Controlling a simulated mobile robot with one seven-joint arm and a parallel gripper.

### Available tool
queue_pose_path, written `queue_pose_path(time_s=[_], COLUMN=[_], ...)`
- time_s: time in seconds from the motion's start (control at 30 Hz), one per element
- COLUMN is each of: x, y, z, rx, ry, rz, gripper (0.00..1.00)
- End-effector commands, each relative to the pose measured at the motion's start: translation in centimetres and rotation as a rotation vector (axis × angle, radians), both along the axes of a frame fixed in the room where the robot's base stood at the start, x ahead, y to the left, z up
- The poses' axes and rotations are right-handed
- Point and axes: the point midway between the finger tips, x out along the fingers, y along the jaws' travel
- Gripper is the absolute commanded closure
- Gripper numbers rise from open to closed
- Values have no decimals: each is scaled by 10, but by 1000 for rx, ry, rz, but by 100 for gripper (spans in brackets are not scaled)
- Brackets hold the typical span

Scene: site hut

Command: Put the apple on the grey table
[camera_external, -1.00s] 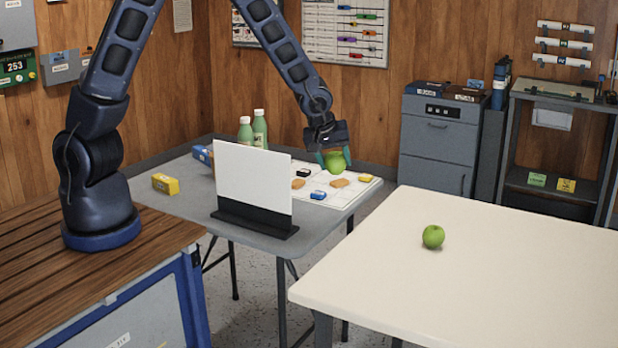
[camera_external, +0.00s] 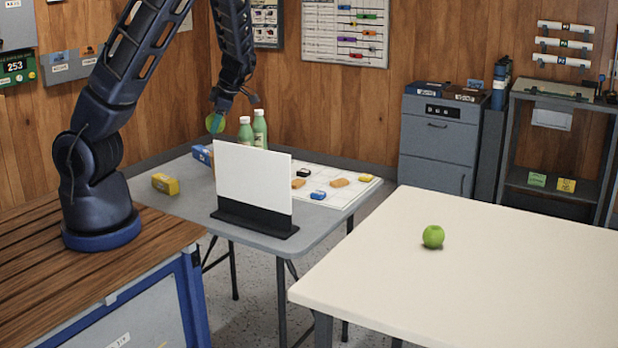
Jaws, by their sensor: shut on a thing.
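My gripper (camera_external: 216,118) is shut on a green apple (camera_external: 215,124), whose lower part shows below the fingers. It holds the apple in the air, in the picture above the back left of the grey table (camera_external: 322,224) and left of two green bottles. A second green apple (camera_external: 433,237) rests on the cream-topped table (camera_external: 500,270) at the right, well away from my gripper.
A white upright panel (camera_external: 252,178) on a black foot stands on the grey table and hides part of it. Behind it stand the bottles (camera_external: 259,130) and a blue box (camera_external: 203,155). A yellow box (camera_external: 165,184) is at left. A white sheet (camera_external: 345,194) bears several small items.

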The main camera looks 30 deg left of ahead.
Motion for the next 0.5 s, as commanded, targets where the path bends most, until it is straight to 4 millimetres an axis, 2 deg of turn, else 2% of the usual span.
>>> queue_pose_path(time_s=[0.03,0.2,0.5], x=[-4,-19,-40], y=[11,37,69], z=[4,14,28], rx=[0,0,0], ry=[-1,0,1], rz=[54,208,410], gripper=[74,74,74])
